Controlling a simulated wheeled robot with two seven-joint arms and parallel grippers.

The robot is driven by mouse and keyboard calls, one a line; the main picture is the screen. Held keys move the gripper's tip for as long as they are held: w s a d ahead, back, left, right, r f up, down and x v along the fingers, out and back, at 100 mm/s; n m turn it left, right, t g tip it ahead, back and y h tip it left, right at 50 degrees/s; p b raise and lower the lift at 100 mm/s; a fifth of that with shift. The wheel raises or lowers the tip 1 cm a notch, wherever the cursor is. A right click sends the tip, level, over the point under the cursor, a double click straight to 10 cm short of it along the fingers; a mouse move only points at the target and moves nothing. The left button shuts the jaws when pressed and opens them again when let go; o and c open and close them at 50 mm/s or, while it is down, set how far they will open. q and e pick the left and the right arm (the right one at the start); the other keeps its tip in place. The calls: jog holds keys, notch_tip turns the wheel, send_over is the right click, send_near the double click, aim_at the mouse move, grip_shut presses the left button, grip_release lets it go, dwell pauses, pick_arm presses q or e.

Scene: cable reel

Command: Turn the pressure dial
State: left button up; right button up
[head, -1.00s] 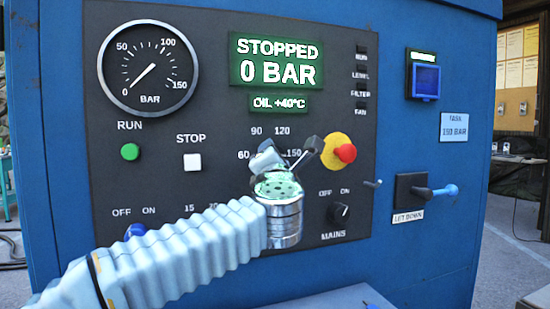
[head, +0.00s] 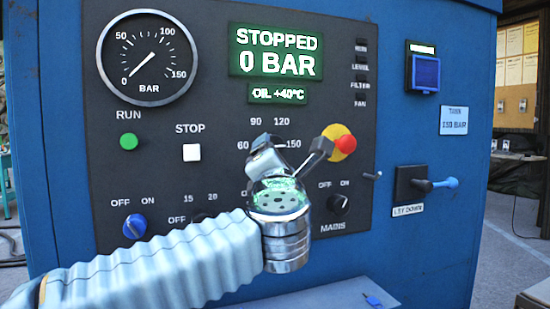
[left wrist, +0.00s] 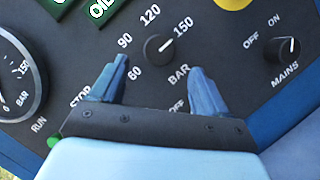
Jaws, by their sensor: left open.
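The pressure dial (left wrist: 159,48) is a small black knob with 60, 90, 120 and 150 printed around it and BAR below. In the left wrist view it lies just beyond the fingertips, roughly centred in the gap. A faint light mark on it seems to point toward 150. My left gripper (left wrist: 158,80) is open and empty, one finger on each side of the dial's line. I cannot tell the remaining distance to the panel. In the head view my left gripper (head: 292,156) is in front of the dial and hides it. My right gripper is not in view.
A red stop button (head: 345,145) on yellow sits close right of the gripper. The mains switch (head: 339,204), blue switch (head: 134,226) and let-down lever (head: 445,184) stick out nearby. The gauge (head: 148,58) and display (head: 275,53) read 0 bar; a label (head: 454,121) says 150 bar.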

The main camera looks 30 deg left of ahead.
pick_arm(q)
jog(key=b+v, duration=0.1)
jog(key=v, duration=0.6)
jog(key=shift+s, duration=0.1)
